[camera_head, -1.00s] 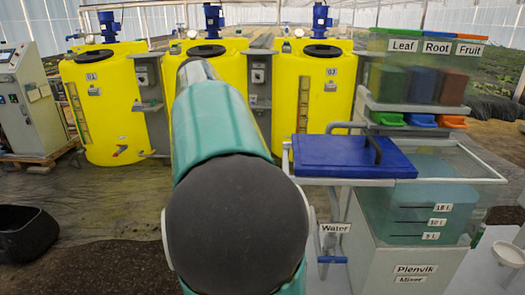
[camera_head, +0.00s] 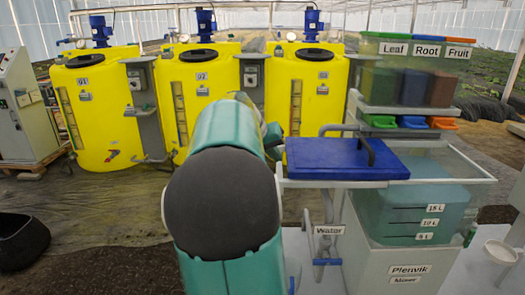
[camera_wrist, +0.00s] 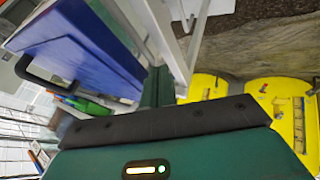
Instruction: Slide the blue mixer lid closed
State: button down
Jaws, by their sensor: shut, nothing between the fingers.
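The blue mixer lid (camera_head: 335,160) lies flat on the rails at the top of the mixer, to the left. The clear mixer tank (camera_head: 415,212) is uncovered to the right of the lid. In the wrist view the lid (camera_wrist: 85,50) fills the upper left, with its dark handle (camera_wrist: 38,72) at the far side. My gripper (camera_wrist: 157,88) is shut and empty, close beside the lid's near edge; I cannot tell whether it touches. In the head view my arm hides most of the gripper.
A white pipe frame with a blue water valve (camera_head: 328,262) stands below the lid. Leaf, Root and Fruit bins (camera_head: 412,85) rise behind the mixer. Yellow tanks (camera_head: 305,90) stand at the back.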

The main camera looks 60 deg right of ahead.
jog(key=shift+s+d+f, duration=0.1)
jog(key=shift+s+d, duration=0.15)
jog(key=shift+s, duration=0.1)
jog(key=s+d, duration=0.4)
jog(key=s, duration=0.4)
jog(key=s+d, duration=0.4)
jog(key=s, duration=0.4)
jog(key=s+d, duration=0.4)
jog(key=s, duration=0.4)
jog(key=shift+s+d, duration=0.25)
jog(key=shift+s, duration=0.25)
